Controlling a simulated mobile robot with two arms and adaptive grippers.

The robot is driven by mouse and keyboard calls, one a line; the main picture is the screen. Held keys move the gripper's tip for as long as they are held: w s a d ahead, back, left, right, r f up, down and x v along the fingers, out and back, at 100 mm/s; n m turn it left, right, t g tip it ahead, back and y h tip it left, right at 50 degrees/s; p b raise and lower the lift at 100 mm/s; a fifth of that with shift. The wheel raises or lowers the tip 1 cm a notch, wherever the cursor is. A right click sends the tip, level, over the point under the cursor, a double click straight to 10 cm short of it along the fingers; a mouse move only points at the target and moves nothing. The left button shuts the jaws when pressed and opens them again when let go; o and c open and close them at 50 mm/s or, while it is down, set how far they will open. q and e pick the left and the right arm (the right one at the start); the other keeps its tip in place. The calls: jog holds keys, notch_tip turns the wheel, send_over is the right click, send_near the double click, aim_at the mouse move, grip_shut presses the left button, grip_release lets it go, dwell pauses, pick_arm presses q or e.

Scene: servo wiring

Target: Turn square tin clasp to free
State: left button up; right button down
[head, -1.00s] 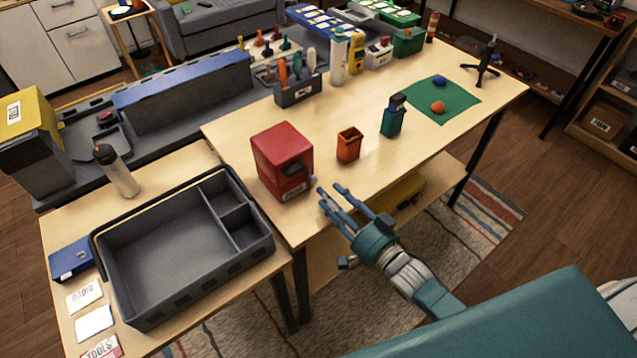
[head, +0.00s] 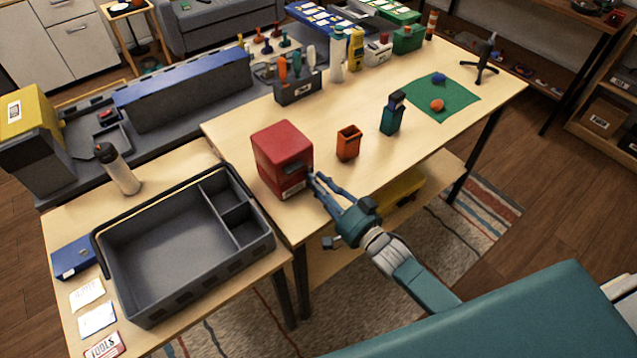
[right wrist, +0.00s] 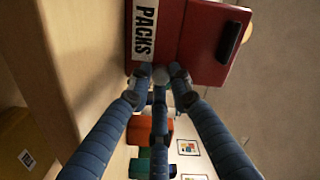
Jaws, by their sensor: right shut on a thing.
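The square tin (head: 280,150) is a red box near the front edge of the wooden table. In the right wrist view, the tin (right wrist: 203,40) shows a white "PACKS" label and a dark bar (right wrist: 228,42) on its face. My right gripper (head: 312,178) reaches the tin's right front edge. In the right wrist view, the fingertips of this gripper (right wrist: 160,73) close together against that edge, beside the label. The clasp between the fingertips is mostly hidden, so its turn angle cannot be told. My left gripper is out of view.
An orange open container (head: 348,144) and a teal bottle-like container (head: 392,114) stand right of the tin. A grey divided crate (head: 160,309) sits on the lower table at left. Bare tabletop lies between the tin and the tool holder (head: 298,91) behind.

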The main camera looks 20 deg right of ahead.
jog(key=shift+n, duration=0.3)
jog(key=n, duration=0.3)
jog(key=shift+n, duration=0.3)
jog(key=n, duration=0.4)
jog(key=n+b, duration=0.1)
jog(key=n, duration=0.8)
jog(key=shift+n+b, duration=0.3)
jog(key=shift+b, duration=0.05)
jog(key=c, duration=1.6)
grip_release()
jog(key=shift+a, duration=0.1)
